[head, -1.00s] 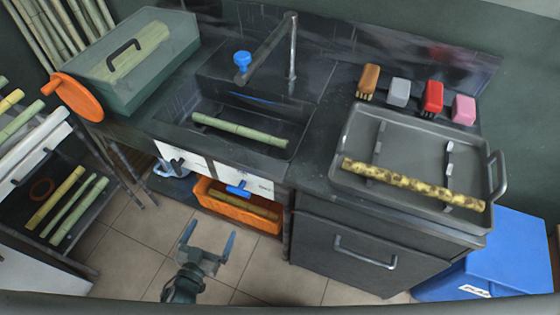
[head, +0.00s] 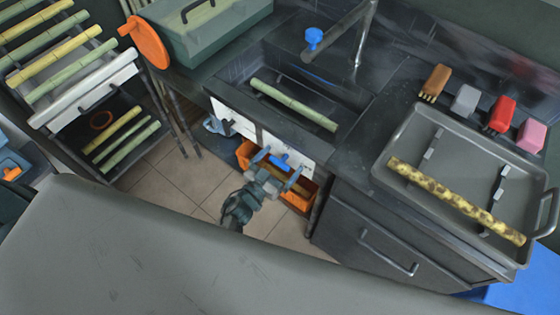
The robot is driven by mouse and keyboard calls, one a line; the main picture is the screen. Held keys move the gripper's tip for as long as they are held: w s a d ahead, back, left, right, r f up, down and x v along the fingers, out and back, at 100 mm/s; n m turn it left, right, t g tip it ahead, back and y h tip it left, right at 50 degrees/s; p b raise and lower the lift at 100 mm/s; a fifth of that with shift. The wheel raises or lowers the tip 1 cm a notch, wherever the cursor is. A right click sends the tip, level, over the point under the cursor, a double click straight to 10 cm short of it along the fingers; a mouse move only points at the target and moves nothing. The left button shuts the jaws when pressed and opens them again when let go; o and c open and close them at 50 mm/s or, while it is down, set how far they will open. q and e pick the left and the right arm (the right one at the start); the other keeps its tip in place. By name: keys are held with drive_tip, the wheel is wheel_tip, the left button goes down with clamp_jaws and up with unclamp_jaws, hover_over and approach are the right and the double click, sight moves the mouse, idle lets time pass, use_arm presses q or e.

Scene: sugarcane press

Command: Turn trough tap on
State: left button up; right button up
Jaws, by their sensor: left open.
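The trough (head: 233,85) is a dark sink set in the counter, with a green cane (head: 292,104) lying in it. A blue tap handle (head: 281,161) sits on the white front panel below the trough. My left gripper (head: 278,167) is open, with a blue-tipped finger on either side of this handle as seen from the head. I cannot tell whether it touches. My right gripper is not in view.
An orange crate (head: 246,152) stands under the panel, partly hidden by my left gripper. A grey tray (head: 399,137) with a spotted yellow cane (head: 455,201) lies on the counter at right. A rack (head: 88,88) of canes stands at left. Tiled floor (head: 178,180) is clear.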

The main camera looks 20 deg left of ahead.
use_arm(q)
drive_tip(key=shift+c, duration=0.2)
drive_tip(key=c, duration=0.8)
drive_tip(key=shift+m, duration=1.3)
drive_tip(key=m, duration=0.2)
drive_tip(key=shift+m, duration=0.4)
drive_tip(key=m, duration=0.4)
drive_tip(key=shift+d+f, duration=0.1)
drive_tip(key=shift+m, duration=1.4)
